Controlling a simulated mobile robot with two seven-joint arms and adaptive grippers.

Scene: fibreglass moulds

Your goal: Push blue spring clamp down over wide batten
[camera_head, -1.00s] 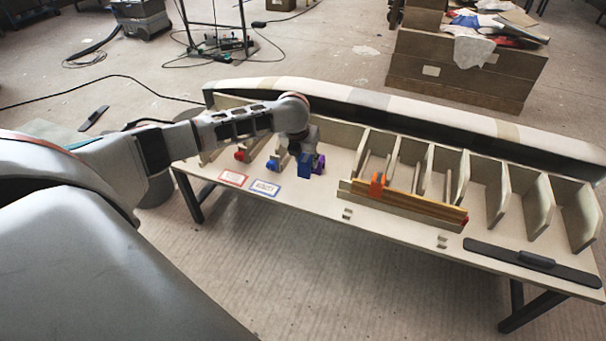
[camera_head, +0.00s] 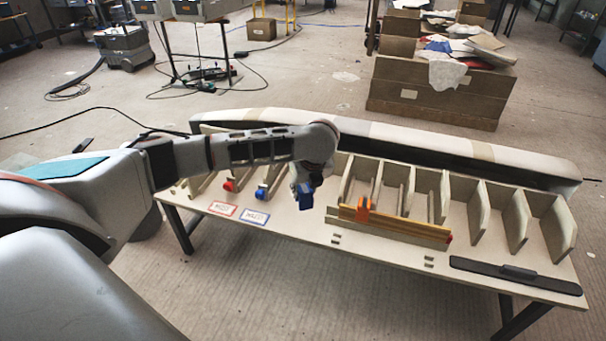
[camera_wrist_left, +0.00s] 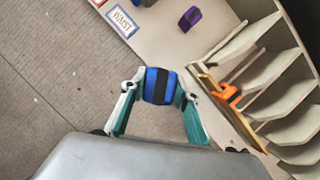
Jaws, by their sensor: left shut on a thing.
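My left gripper (camera_head: 306,189) is shut on a blue spring clamp (camera_head: 306,200). In the left wrist view the blue clamp (camera_wrist_left: 160,85), with a dark band across it, sits between the fingertips (camera_wrist_left: 157,92). The clamp is held above the front part of the board, just left of the battens. Long wooden battens (camera_head: 400,228) lie along the board, with an orange clamp (camera_head: 365,209) straddling them. The battens and orange clamp (camera_wrist_left: 226,92) also show at the right of the wrist view. Which batten is the wide one I cannot tell. My right gripper is not in view.
A purple clamp (camera_wrist_left: 190,18) stands on the board. A red clamp (camera_head: 229,186) and another blue clamp (camera_head: 261,194) stand left, behind two cards (camera_head: 254,217). Upright ribs (camera_head: 430,192) line the back. A black handled bar (camera_head: 515,274) lies at the right end.

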